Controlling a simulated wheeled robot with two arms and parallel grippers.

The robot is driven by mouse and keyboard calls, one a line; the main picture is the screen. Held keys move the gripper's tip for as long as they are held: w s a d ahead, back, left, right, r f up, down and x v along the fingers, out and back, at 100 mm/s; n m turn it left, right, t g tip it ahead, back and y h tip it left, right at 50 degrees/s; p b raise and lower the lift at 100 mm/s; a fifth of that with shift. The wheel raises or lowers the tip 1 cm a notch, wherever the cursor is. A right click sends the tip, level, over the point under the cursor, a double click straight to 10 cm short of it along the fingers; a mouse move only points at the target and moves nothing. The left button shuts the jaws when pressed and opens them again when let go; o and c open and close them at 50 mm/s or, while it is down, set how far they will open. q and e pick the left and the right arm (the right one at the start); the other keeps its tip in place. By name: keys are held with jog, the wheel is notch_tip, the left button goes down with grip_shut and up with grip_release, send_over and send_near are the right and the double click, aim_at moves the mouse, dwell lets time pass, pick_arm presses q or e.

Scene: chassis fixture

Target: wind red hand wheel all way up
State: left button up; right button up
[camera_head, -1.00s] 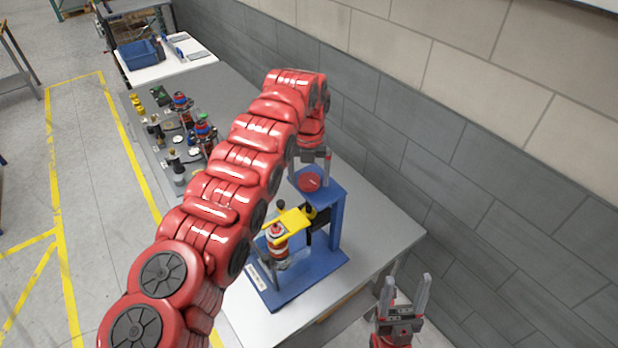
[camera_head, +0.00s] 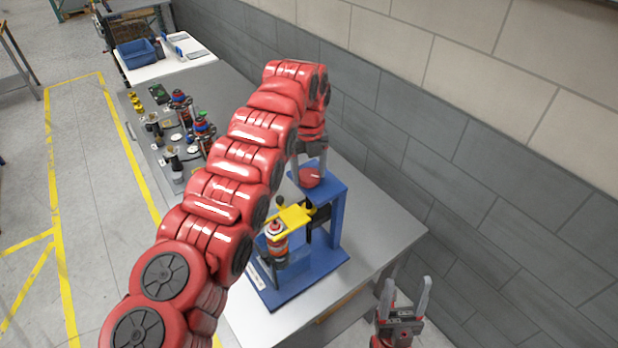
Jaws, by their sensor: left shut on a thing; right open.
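The red hand wheel (camera_head: 311,178) sits on top of the blue fixture (camera_head: 334,215), at the head of its column. My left gripper (camera_head: 309,174) reaches down from above and is shut on the hand wheel; its fingers are partly hidden by my own arm. Below the wheel, a yellow arm (camera_head: 296,215) sticks out over a small red, orange and grey stack (camera_head: 276,244) on the blue base. My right gripper (camera_head: 406,292) is open and empty, off the right side of the table, pointing up.
The grey table (camera_head: 372,222) carries the fixture and stands along a grey block wall (camera_head: 470,180). Several small parts (camera_head: 180,125) stand further back on the left. A blue bin (camera_head: 137,52) sits on a white table behind. The table right of the fixture is clear.

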pick_arm(q)
jog(key=n+b, duration=0.1)
jog(key=n, duration=0.6)
jog(key=shift+n+b, duration=0.3)
jog(key=shift+n, duration=0.1)
jog(key=n, duration=0.4)
jog(key=n, duration=0.4)
jog(key=shift+n+b, duration=0.3)
jog(key=shift+b, duration=0.05)
jog(key=n, duration=0.3)
jog(key=shift+n, duration=0.4)
jog(key=n, duration=0.3)
jog(key=shift+n, duration=0.4)
jog(key=n, duration=0.5)
jog(key=shift+p, duration=0.35)
jog(key=shift+n, duration=0.3)
